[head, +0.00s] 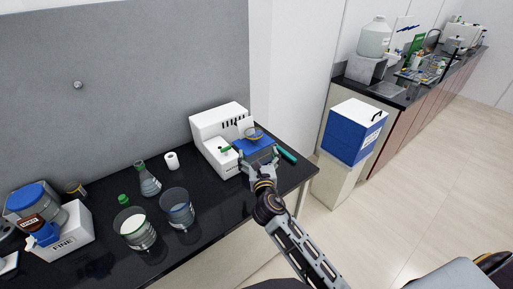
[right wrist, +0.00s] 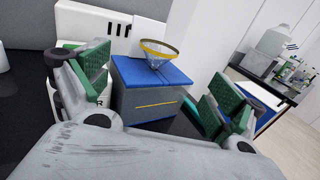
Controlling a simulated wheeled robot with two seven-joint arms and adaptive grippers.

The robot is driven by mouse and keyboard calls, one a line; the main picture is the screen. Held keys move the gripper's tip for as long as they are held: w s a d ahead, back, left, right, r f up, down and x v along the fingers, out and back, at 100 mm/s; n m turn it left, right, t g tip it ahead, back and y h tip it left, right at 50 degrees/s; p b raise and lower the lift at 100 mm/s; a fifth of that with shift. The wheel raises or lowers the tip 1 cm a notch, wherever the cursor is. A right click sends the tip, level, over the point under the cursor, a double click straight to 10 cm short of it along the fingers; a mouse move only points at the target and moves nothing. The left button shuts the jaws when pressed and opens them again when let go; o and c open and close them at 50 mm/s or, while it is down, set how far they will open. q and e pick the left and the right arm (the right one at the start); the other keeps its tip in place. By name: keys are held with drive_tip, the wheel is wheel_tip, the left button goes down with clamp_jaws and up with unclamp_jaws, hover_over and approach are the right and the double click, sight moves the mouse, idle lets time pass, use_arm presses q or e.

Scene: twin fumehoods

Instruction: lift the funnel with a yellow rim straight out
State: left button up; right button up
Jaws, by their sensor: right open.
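The funnel with a yellow rim (right wrist: 159,50) sits upright on top of a box with a blue lid (right wrist: 126,71), and its lower part is hidden. In the head view the funnel (head: 254,134) is small, just beyond my right gripper. My right gripper (head: 260,158) is open and empty in front of the box. In the right wrist view its green-padded fingers (right wrist: 160,100) stand apart, one to each side of the box and lower than the funnel. My left gripper is not in view.
A white instrument (head: 218,138) stands directly left of the box. A green object (head: 287,155) lies to its right, near the bench's end. Two beakers (head: 177,208) (head: 134,228), a flask (head: 149,181) and a box marked FINE (head: 66,242) stand further left.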

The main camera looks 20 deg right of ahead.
drive_tip(key=shift+w, duration=0.15)
approach(253, 128)
drive_tip(key=shift+w+d+p, duration=0.15)
drive_tip(key=shift+w+d, duration=0.05)
drive_tip(key=shift+w, duration=0.9)
drive_tip(key=shift+w+d+p, duration=0.15)
drive_tip(key=shift+w, duration=0.95)
drive_tip(key=shift+w+d+p, duration=0.15)
drive_tip(key=shift+w+d, duration=0.05)
drive_tip(key=shift+w, duration=0.85)
drive_tip(key=c, duration=1.3)
drive_tip(key=shift+r+p, duration=2.7)
drive_tip(key=shift+p, duration=0.1)
wheel_tip(253, 128, up, 2)
drive_tip(key=shift+r, duration=0.15)
